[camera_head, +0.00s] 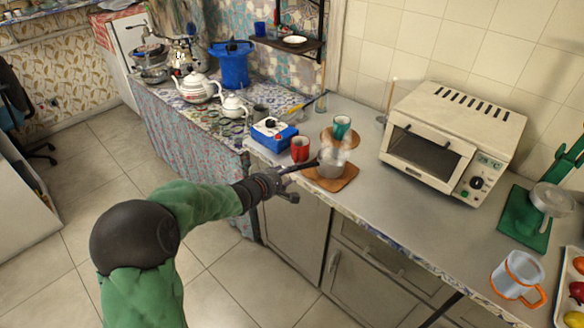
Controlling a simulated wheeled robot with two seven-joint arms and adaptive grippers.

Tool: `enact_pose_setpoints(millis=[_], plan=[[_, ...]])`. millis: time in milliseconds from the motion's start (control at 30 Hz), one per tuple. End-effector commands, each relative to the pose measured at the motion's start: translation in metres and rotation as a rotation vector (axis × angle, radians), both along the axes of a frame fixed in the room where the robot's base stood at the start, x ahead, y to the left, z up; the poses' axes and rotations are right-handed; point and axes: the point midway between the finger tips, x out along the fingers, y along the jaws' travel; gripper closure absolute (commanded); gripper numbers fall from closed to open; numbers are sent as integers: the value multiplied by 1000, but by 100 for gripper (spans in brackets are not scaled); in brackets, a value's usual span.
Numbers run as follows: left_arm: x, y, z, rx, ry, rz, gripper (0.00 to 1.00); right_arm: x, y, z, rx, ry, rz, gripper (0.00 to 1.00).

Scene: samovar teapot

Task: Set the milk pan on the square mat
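The small grey milk pan (332,164) is over the brown square wooden mat (343,181) on the counter, with steam above it. Its base overlaps the mat in the picture; whether it touches or hovers just above, I cannot tell. Its dark handle points left toward my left gripper (284,182). My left gripper appears shut on the handle, at the counter's front edge. My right gripper is not in view.
A red cup (300,149) stands close left of the pan, with a blue box (272,133) behind. A teal mug (341,127) stands on a round mat behind the pan. A white toaster oven (452,135) is to the right. Bare counter (400,205) lies front right.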

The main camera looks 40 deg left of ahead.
Motion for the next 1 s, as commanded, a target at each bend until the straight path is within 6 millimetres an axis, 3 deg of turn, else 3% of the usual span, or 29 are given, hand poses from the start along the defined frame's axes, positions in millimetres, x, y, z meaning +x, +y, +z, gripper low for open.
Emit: enact_pose_setpoints(millis=[100,333,467,567,667,800,1000], plan=[[-11,0,6,1,-1,2,49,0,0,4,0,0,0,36],[-18,-2,7,-1,0,0,49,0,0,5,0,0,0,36],[-17,-10,-3,-4,29,-26,49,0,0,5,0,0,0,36],[-17,-31,-31,-8,110,-94,49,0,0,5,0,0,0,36],[-23,-65,-72,0,236,-208,49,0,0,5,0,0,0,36],[-42,-113,-130,39,426,-392,49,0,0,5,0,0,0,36],[-81,-167,-197,146,643,-654,49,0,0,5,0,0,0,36]])
